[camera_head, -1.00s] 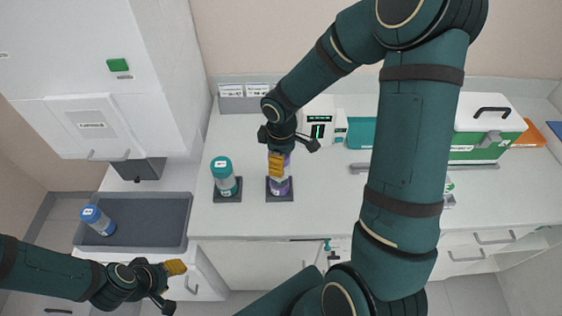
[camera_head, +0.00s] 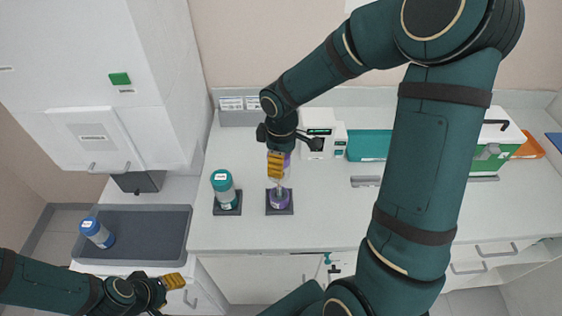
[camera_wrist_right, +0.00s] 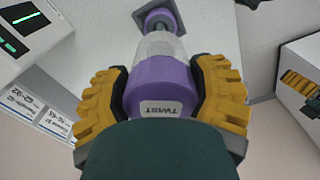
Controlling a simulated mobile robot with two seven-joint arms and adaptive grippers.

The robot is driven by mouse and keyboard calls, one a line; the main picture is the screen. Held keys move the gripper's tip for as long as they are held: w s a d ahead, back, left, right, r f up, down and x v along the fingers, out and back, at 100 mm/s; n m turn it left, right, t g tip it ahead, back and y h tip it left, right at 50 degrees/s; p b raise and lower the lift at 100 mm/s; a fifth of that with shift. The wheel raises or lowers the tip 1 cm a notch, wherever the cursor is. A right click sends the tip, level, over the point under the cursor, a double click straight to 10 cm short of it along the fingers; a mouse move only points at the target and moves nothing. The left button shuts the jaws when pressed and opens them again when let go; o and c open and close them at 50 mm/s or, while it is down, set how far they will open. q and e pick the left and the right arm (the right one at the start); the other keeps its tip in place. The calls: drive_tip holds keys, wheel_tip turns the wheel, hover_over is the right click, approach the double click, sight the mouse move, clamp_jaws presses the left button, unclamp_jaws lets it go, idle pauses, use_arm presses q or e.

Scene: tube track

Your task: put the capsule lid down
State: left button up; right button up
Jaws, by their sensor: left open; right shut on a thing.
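My right gripper (camera_head: 277,166) is shut on the purple capsule lid (camera_wrist_right: 160,85), which bears a "TWIST" label. The lid shows only partly in the head view, behind the yellow fingers. In the right wrist view, a clear, pale tube part (camera_wrist_right: 160,45) extends from the lid toward the purple capsule base (camera_wrist_right: 162,18). The base also shows in the head view (camera_head: 279,199), upright on a dark square pad (camera_head: 287,211), below the held lid. My left gripper (camera_head: 172,291) is open and empty, low at the left.
A teal-capped capsule (camera_head: 223,187) stands on a pad left of the purple base. A blue capsule (camera_head: 97,232) leans in a grey tray (camera_head: 180,240). A white device (camera_head: 325,138) stands behind, right of the gripper. The counter front (camera_head: 240,240) is clear.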

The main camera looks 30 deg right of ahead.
drive_tip(key=w+d+f+m+b, duration=0.2)
drive_tip(key=w+d, duration=0.2)
drive_tip(key=w, duration=0.4)
drive_tip(key=w+d+f+m+b, duration=0.1)
drive_tip(key=w+d+f+b, duration=0.25)
drive_tip(key=w, duration=0.45)
drive_tip(key=f, duration=0.6)
drive_tip(key=d+f+p, duration=0.1)
drive_tip(key=f, duration=0.2)
drive_tip(key=shift+s, duration=0.1)
drive_tip(key=shift+f, duration=0.2)
drive_tip(key=o, duration=1.4)
